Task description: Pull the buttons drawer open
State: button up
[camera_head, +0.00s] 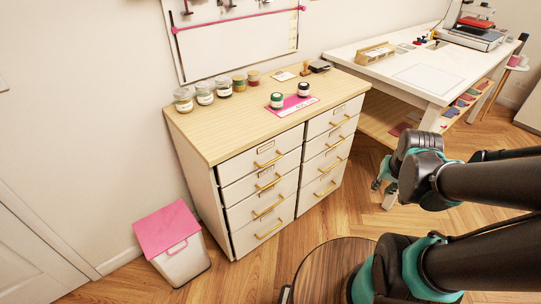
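A cabinet (208,148) with a light wood top has two columns of white drawers with gold bar handles and small label holders. Its left column has a top drawer (240,166) and a bottom drawer (245,240). Its right column has a top drawer (318,128) and a bottom drawer (312,197). All drawers look shut. The labels are too small to read, so I cannot tell which is the buttons drawer. My dark arm with teal joints reaches in from the right, apart from the cabinet.
Jars (205,93) and a pink mat (290,111) with two small jars stand on the cabinet. A bin with a pink lid (168,228) stands to its left. A white worktable (400,62) stands to the right. Wood floor before the drawers is partly clear.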

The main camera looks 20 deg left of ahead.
jog(key=w+a+r+m, duration=0.1)
jog(key=w+a+r, duration=0.2)
jog(key=w+a, duration=0.3)
notch_tip(320, 180, up, 7)
jog(key=m+g+y, duration=0.1)
jog(key=m+g, duration=0.2)
jog(key=m, duration=0.3)
send_over(275, 160)
jog(key=s+d, duration=0.2)
jog(key=shift+y, duration=0.3)
jog(key=f, duration=0.5)
jog(key=w+a+f, duration=0.1)
jog(key=f, duration=0.5)
jog(key=a+f, duration=0.1)
jog(key=f, duration=0.5)
jog(key=shift+w, duration=0.4)
jog(key=shift+c, duration=0.5)
grip_shut()
